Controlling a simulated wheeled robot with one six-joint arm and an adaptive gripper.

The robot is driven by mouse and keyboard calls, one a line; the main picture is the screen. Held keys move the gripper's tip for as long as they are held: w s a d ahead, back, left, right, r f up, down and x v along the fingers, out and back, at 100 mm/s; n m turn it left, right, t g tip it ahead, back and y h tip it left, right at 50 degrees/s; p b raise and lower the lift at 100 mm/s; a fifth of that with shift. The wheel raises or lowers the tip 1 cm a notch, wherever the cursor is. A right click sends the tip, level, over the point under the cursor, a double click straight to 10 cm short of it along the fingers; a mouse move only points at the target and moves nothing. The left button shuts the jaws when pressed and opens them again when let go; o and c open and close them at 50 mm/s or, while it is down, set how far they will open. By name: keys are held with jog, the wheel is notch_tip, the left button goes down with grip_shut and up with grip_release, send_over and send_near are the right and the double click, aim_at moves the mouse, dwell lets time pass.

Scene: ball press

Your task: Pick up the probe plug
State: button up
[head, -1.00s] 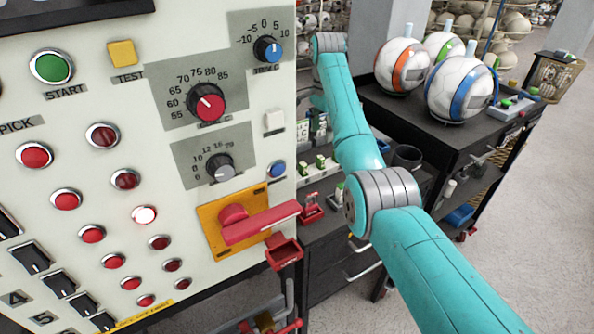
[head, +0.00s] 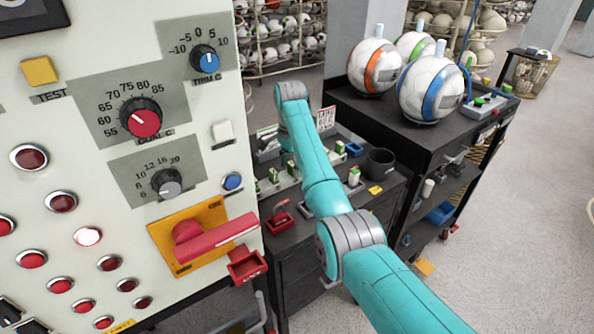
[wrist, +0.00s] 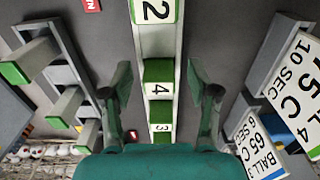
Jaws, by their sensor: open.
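My gripper (wrist: 160,80) is open and empty in the wrist view, its fingers on either side of a row of green-and-white numbered pieces. The piece marked 4 (wrist: 158,88) lies between the fingers, with the piece marked 2 (wrist: 156,10) above it and the piece marked 3 (wrist: 161,128) below. I cannot tell which piece in view is the probe plug. In the head view my gripper is hidden behind my teal arm, which reaches over the low dark bench (head: 311,225). Small green-and-white pieces (head: 273,176) stand on that bench.
The control panel (head: 105,240) with its red lever (head: 215,235) stands close on the left. A dark cup (head: 380,163) is on the bench. A cart (head: 405,128) with several balls stands at the right. In the wrist view, printed cards (wrist: 257,148) stand at the right.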

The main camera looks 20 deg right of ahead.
jog(key=shift+d, duration=0.1)
grip_shut()
jog(key=shift+r, duration=0.1)
